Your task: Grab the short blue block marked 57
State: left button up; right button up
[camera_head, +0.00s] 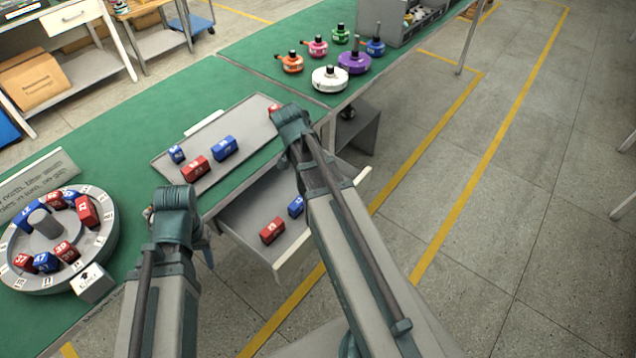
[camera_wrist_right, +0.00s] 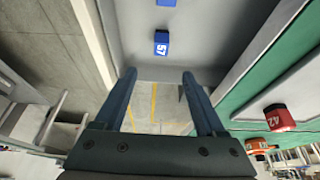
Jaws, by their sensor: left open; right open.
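The short blue block marked 57 (camera_wrist_right: 161,43) lies on a grey surface, apparently the open drawer, in the right wrist view. My right gripper (camera_wrist_right: 159,75) is open and empty; the block shows beyond the gap between its fingertips, apart from them. A second blue block (camera_wrist_right: 166,2) is cut by the top edge. In the head view the drawer (camera_head: 240,222) holds a blue block (camera_head: 295,206) whose number I cannot read; my right arm hides part of the drawer and the right gripper. My left gripper (camera_head: 205,246) is mostly hidden behind its arm, away from the drawer.
The drawer also holds a red block (camera_head: 272,230). A grey tray (camera_head: 240,120) on the green table carries several red and blue blocks. A round holder (camera_head: 105,238) with blocks stands at left. A red block marked 42 (camera_wrist_right: 279,117) shows in the wrist view.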

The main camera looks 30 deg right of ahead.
jog(key=b+x, duration=0.7)
jog(key=x, duration=0.1)
jog(key=shift+a, duration=0.15)
jog(key=shift+f+b, duration=0.3)
jog(key=b+x, duration=0.4)
jog(key=shift+f, duration=0.35)
jog(key=shift+w+d+f+b, duration=0.15)
jog(key=shift+d+f+b, duration=0.15)
jog(key=shift+b, duration=0.25)
jog(key=shift+r, duration=0.1)
jog(key=shift+a, duration=0.1)
grip_shut()
